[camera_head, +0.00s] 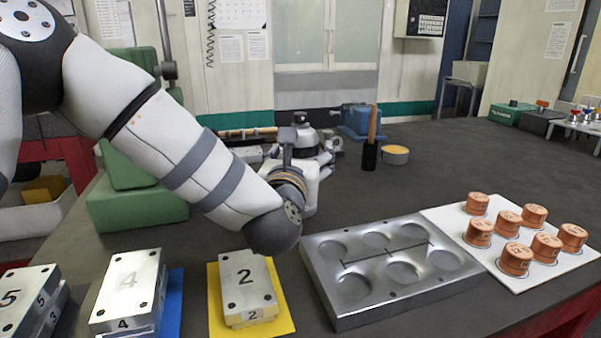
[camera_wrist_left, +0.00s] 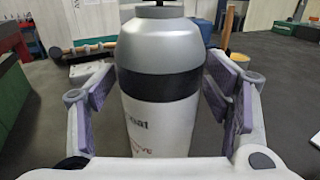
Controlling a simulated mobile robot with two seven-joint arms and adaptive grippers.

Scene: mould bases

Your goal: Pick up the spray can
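The spray can stands upright on the dark table; it fills the middle of the left wrist view (camera_wrist_left: 160,90), with a grey shoulder, a dark band and a white body with partly hidden lettering. In the head view its top (camera_head: 304,131) shows behind my left wrist, its lower part hidden. My left gripper (camera_wrist_left: 165,95) is open, with one finger on each side of the can. Narrow gaps seem to show between the pads and the can. In the head view the left gripper (camera_head: 318,158) is partly hidden by my arm. My right gripper is not in view.
A dark-handled tool (camera_head: 371,145), a round tin (camera_head: 395,154) and a blue vise (camera_head: 355,120) stand beyond the can. A metal mould plate (camera_head: 345,300), a white board (camera_head: 440,217) with several copper cylinders, and numbered blocks (camera_head: 245,283) lie nearer. The table's right middle is clear.

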